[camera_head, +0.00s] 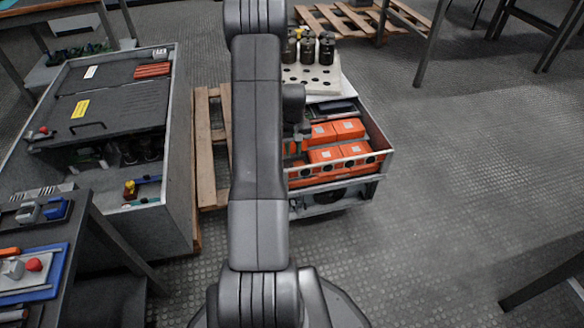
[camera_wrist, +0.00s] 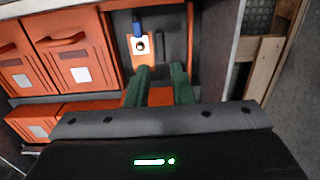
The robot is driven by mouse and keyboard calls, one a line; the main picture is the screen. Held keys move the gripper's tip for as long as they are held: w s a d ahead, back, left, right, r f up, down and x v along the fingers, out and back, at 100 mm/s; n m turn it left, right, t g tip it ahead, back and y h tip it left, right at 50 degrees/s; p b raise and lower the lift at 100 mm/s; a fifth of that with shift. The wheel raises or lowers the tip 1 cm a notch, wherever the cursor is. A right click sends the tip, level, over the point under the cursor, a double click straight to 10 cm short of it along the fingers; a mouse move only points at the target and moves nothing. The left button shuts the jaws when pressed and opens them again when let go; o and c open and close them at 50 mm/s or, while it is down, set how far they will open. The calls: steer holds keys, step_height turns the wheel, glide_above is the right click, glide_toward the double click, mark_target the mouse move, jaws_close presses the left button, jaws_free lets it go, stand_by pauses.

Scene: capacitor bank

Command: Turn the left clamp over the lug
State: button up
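In the wrist view my gripper (camera_wrist: 161,70) has two green fingers apart, with nothing seen held between them. Just beyond the left fingertip is a small white plate with a dark round centre (camera_wrist: 140,46), on an orange-brown strip. A blue piece (camera_wrist: 138,28) stands directly above the plate; it may be the clamp, but I cannot tell for sure. The plate and blue piece sit in a dark recess between orange walls. I cannot make out a separate lug. In the head view my arm hides most of the gripper and this spot.
Orange units (camera_head: 348,129) fill the open grey cabinet (camera_head: 376,141). Dark cylinders (camera_head: 326,50) stand on a perforated pale board behind. A wooden pallet (camera_head: 207,140) and a grey cabinet (camera_head: 165,222) lie left. The floor at right is largely clear.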

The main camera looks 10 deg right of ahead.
mark_target(293, 165)
step_height(293, 165, down, 8)
steer(key=shift+f+b, duration=0.1)
steer(key=shift+b, duration=1.1)
steer(key=shift+c, duration=0.2)
jaws_close()
